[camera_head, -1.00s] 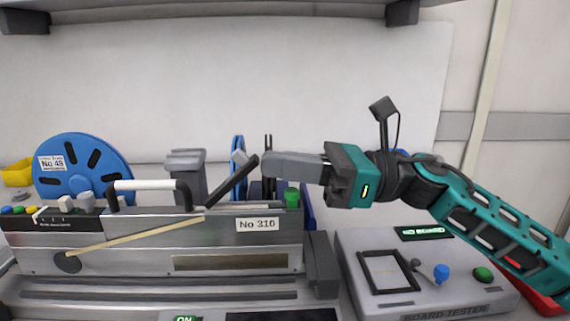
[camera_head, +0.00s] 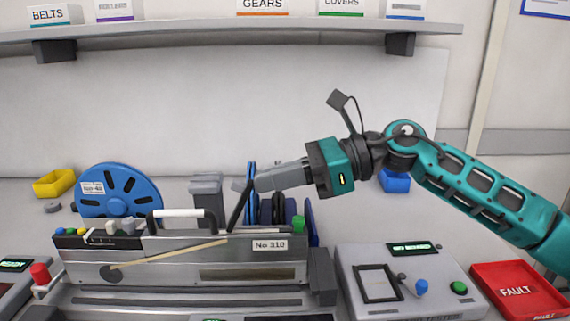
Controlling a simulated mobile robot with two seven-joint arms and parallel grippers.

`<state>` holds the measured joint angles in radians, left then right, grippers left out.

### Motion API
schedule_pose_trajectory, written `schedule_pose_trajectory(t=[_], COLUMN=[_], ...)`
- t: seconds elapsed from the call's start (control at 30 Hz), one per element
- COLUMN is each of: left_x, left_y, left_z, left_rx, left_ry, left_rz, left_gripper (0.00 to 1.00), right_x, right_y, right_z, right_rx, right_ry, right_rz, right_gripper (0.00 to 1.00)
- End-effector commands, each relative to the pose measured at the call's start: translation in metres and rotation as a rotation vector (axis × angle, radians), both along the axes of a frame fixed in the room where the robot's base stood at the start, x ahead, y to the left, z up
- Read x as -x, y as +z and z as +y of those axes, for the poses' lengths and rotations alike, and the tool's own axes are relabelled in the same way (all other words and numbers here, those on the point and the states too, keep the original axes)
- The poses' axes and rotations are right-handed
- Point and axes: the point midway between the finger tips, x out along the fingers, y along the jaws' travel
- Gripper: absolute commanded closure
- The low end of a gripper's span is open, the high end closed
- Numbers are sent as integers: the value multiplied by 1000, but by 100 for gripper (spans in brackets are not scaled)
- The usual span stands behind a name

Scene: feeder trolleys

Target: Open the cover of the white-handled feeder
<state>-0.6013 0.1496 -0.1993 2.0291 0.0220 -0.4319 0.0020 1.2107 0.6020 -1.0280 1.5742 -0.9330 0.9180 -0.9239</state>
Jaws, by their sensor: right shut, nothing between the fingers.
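The white-handled feeder (camera_head: 180,258) is a long grey metal unit labelled No 310, with its white handle (camera_head: 178,214) on top toward the left. Its cover (camera_head: 240,206), a dark narrow flap, stands steeply raised from the top edge, leaning a little to the right. My right gripper (camera_head: 258,185) is shut and empty, its fingertips beside the upper end of the cover. Whether they touch it I cannot tell. A green knob (camera_head: 299,224) sits on the feeder's right end. My left gripper is not in view.
A blue reel (camera_head: 118,202) and a yellow bin (camera_head: 54,183) stand behind to the left. A board tester (camera_head: 450,300) and a red FAULT tray (camera_head: 515,272) are at the right. A shelf (camera_head: 210,36) runs above.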

Motion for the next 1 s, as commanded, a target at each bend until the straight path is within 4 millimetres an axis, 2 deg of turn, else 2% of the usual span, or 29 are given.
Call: schedule_pose_trajectory(t=[0.03,0.2,0.33,0.6,1.0], left_x=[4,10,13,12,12], left_y=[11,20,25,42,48], left_z=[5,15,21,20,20], left_rx=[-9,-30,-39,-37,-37], left_ry=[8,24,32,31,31], left_rz=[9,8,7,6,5], left_gripper=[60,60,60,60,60], right_x=[0,1,1,1,1], right_y=[15,21,23,24,22], right_z=[5,19,29,44,51], right_rx=[46,197,300,449,521], right_ry=[3,3,2,1,-1], right_rz=[-3,-5,-3,-2,-2], right_gripper=[100,100,100,100,100])
